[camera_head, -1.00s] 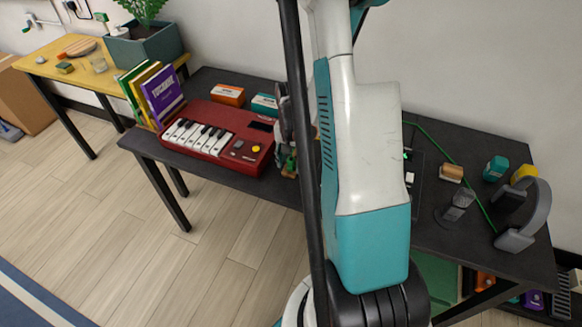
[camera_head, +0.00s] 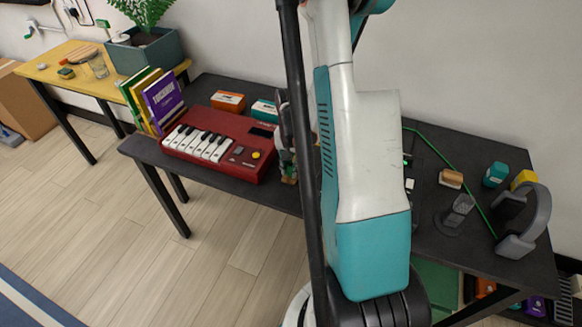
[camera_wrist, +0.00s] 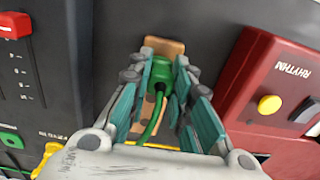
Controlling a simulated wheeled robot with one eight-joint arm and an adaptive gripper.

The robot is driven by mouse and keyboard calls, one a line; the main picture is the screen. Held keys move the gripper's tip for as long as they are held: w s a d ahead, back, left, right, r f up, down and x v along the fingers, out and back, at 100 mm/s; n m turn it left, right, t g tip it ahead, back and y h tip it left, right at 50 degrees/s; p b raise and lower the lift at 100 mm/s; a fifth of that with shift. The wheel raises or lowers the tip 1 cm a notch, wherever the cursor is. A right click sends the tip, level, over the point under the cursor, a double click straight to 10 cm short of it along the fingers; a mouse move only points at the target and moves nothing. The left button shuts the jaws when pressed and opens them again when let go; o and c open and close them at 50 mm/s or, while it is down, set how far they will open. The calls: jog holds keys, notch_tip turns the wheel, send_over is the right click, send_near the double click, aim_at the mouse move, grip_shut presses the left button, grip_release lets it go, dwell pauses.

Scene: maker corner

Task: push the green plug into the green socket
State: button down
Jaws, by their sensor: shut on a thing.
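The green plug (camera_wrist: 160,76) sits between the teal finger pads of my gripper (camera_wrist: 162,80) in the wrist view. The gripper is shut on it, and a green cable (camera_wrist: 151,122) runs from it toward the camera. A wooden block (camera_wrist: 164,46) shows just beyond and below the plug; I cannot tell whether they touch. A green-marked part (camera_wrist: 11,139), possibly the green socket, is on the dark panel at the left edge; its opening is not clear. In the head view my gripper (camera_head: 286,135) is beside the red keyboard, partly hidden by my arm.
The red keyboard (camera_head: 218,141) stands close at the gripper's side. The dark device (camera_wrist: 40,75) has a red slider and a yellow connector (camera_wrist: 48,152). Headphones (camera_head: 532,222), small blocks and a green cable (camera_head: 450,175) lie on the right of the black desk (camera_head: 275,195).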

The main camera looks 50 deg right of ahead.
aim_at(291, 165)
notch_tip(291, 165, up, 20)
jog(key=p, duration=0.7)
jog(key=shift+f, duration=0.15)
jog(key=w+a+f+n, duration=0.2)
jog(key=w+a+n, duration=0.1)
jog(key=a, duration=0.6)
jog(key=w+a+f+n, duration=0.3)
jog(key=a+n, duration=0.3)
jog(key=a, duration=0.3)
jog(key=w+a+f+n, duration=0.2)
jog(key=w+a+n, duration=0.2)
jog(key=a, duration=0.5)
jog(key=shift+f+n, duration=0.15)
jog(key=shift+n, duration=0.15)
